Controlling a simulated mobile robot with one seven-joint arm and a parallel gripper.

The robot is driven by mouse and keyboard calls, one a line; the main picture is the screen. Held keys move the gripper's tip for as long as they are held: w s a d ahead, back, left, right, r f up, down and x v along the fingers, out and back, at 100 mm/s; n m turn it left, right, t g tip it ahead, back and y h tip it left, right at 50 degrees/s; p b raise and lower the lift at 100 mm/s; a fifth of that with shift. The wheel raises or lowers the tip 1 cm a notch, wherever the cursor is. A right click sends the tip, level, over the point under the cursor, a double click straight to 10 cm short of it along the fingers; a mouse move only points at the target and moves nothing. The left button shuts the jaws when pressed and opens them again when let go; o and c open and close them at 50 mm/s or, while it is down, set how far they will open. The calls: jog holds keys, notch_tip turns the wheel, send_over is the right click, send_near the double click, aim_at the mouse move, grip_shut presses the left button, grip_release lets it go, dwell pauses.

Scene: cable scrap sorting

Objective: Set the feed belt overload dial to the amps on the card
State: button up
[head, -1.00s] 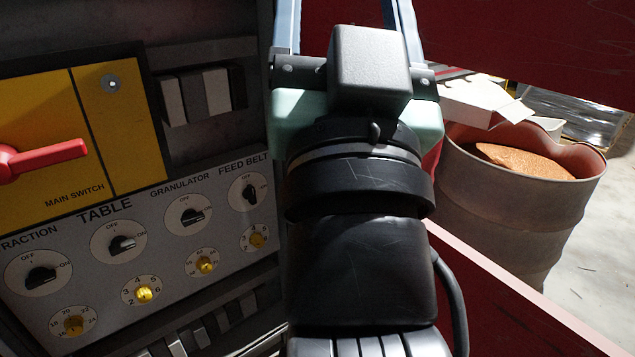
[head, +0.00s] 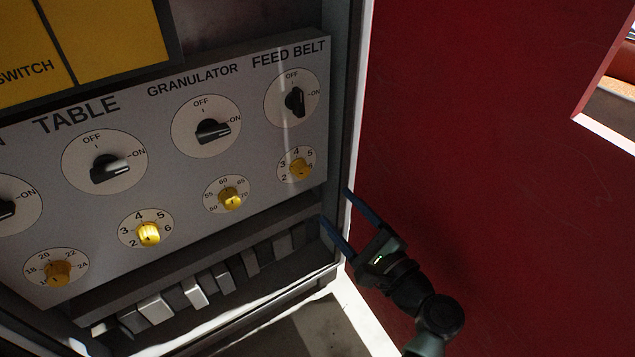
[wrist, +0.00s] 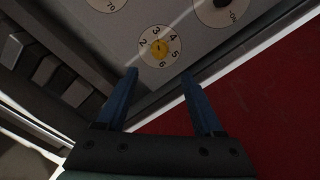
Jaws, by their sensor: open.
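The feed belt overload dial (head: 299,169) is a small yellow knob on a white disc with numbers from 2 to 6, below the FEED BELT switch (head: 294,100). That black switch handle stands near upright, between OFF and ON. My gripper (head: 338,215) is open and empty, below and right of the dial, apart from it. In the wrist view the dial (wrist: 160,48) lies beyond and between the two blue fingertips (wrist: 160,78). The knob's exact setting is too small to tell. No card with amps is seen.
Other yellow dials for granulator (head: 230,199), table (head: 148,233) and traction (head: 58,273) sit in the same row. The cabinet's right edge and a red panel (head: 480,180) stand close to my gripper. Grey breakers (head: 195,292) lie below.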

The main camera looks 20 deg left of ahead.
aim_at(305, 174)
jog(key=b+x, duration=0.5)
jog(key=x, duration=0.5)
jog(key=shift+f, duration=0.2)
jog(key=shift+w+a+r, duration=0.2)
jog(key=shift+w+a, duration=0.15)
jog(key=shift+a, duration=0.15)
grip_shut()
